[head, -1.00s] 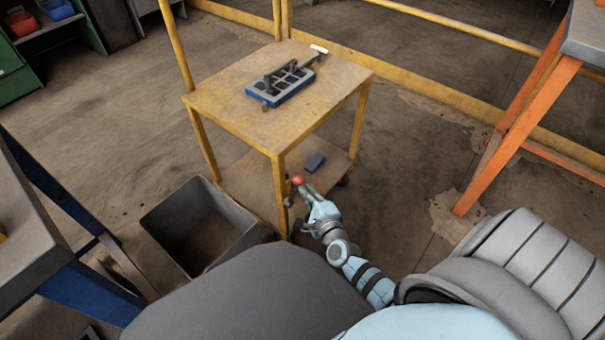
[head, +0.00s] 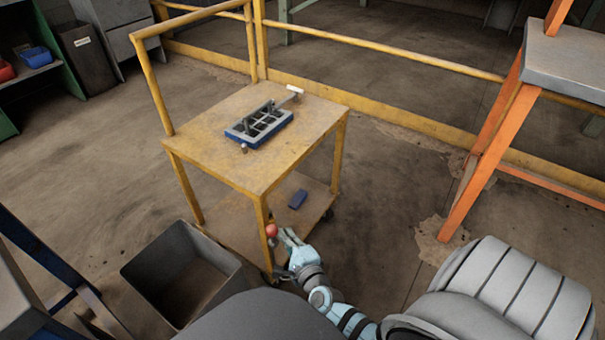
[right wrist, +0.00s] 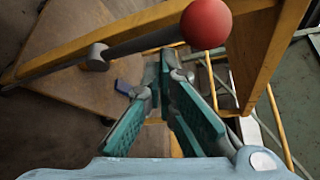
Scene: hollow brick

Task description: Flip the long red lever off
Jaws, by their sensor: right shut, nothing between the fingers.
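The lever is a grey rod (right wrist: 145,45) with a red ball knob (right wrist: 206,23), running from a round grey pivot at the left up to the right in the right wrist view. In the head view the red knob (head: 271,230) shows beside the front leg of a yellow cart (head: 262,225). My right gripper (head: 282,236) is close beside the knob. In the right wrist view its teal-padded fingers (right wrist: 165,68) are shut and empty, with their tips just below the rod. Whether they touch it I cannot tell. My left gripper is not in view.
A blue-and-grey mould (head: 258,122) rests on the cart's top, and a small blue block (head: 298,199) lies on its lower shelf. A dark open bin (head: 150,262) stands left of the cart. An orange-legged table (head: 575,60) is at the right. Floor between is clear.

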